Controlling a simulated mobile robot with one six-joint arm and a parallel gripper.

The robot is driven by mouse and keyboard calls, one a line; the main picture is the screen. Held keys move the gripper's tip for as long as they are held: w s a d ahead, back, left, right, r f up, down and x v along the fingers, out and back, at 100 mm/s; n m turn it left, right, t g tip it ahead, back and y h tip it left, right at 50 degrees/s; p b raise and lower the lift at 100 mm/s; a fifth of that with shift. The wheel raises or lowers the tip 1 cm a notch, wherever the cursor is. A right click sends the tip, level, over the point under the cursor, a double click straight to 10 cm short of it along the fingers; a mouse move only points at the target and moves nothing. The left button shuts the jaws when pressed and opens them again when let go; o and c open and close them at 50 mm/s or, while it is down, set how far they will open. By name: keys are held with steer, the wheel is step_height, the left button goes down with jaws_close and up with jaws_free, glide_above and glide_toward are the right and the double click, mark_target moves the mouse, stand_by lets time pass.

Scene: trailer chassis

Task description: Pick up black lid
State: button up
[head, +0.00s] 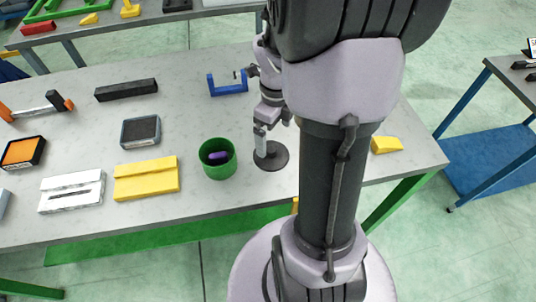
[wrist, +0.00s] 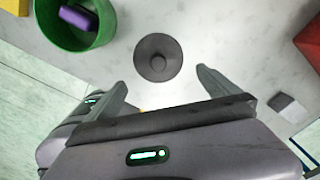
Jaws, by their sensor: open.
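The black lid (head: 272,157) is a flat round disc lying on the grey table, just right of the green cup. The wrist view shows the lid (wrist: 150,65) from above, with a small round knob at its middle. The lid lies ahead of my gripper (wrist: 160,80), roughly centred beyond the gap between its two fingers. My gripper (head: 261,143) is open and empty in the head view, and its end overlaps the lid there. Whether it touches the lid cannot be told. My arm hides part of the table to the right.
The green cup (head: 218,171), with a purple object (head: 218,156) inside, stands close left of the lid. A yellow block (head: 147,182) lies farther left, a blue bracket (head: 228,89) behind, and a yellow wedge (head: 386,145) to the right. The table's front edge is near.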

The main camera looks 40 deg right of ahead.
mark_target(271, 149)
steer(key=f+b, duration=0.1)
steer(key=f, duration=0.1)
steer(key=f+b, duration=0.1)
steer(key=f, duration=0.2)
steer(key=f+b, duration=0.1)
steer(key=f, duration=0.2)
steer(key=shift+w+a+f, duration=0.15)
steer(key=shift+w+a, duration=0.05)
steer(key=shift+w, duration=0.2)
steer(key=shift+c, duration=1.1)
steer(key=c, duration=0.8)
steer(key=shift+r, duration=0.2)
